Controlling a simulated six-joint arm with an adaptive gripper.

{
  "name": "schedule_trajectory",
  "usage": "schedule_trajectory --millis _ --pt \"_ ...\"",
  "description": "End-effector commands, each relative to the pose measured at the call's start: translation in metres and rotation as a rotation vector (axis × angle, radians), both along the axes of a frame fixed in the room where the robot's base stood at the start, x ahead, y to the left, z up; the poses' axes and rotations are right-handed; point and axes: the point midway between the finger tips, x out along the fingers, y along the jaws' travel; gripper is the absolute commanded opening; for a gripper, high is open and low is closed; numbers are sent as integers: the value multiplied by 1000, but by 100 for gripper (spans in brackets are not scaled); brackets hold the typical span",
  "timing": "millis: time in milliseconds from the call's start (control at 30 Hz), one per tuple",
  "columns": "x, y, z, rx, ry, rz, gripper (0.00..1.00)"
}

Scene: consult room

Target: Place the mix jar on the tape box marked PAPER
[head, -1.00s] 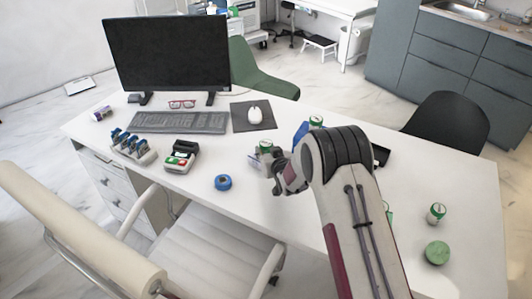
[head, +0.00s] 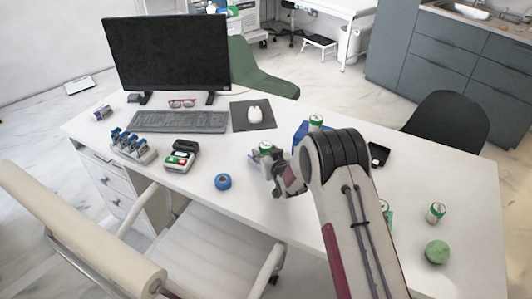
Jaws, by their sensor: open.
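Several white jars with green tops stand on the desk. One jar (head: 266,149) is just behind my gripper, partly hidden by it. Another jar (head: 316,122) stands farther back by a blue object (head: 299,131), and one jar (head: 437,212) stands at the right. Their labels are too small to read, so I cannot tell which is the mix jar. A small pale box (head: 253,160) shows beside the near jar; I cannot read PAPER on it. My gripper (head: 277,182) is open, low over the desk in front of that jar, with nothing seen in it.
A blue tape roll (head: 223,182) lies left of my gripper. A green round object (head: 437,252) lies at the right. A card terminal (head: 181,156), stamp rack (head: 133,147), keyboard (head: 180,122) and monitor (head: 167,52) fill the left. My arm hides part of the middle desk.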

Motion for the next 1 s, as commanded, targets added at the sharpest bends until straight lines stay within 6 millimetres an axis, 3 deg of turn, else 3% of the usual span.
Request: schedule_trajectory --millis 467,1000 --pt "-10 -5 8 0 0 0 45" --pt "-52 -22 27 0 1 0 45"
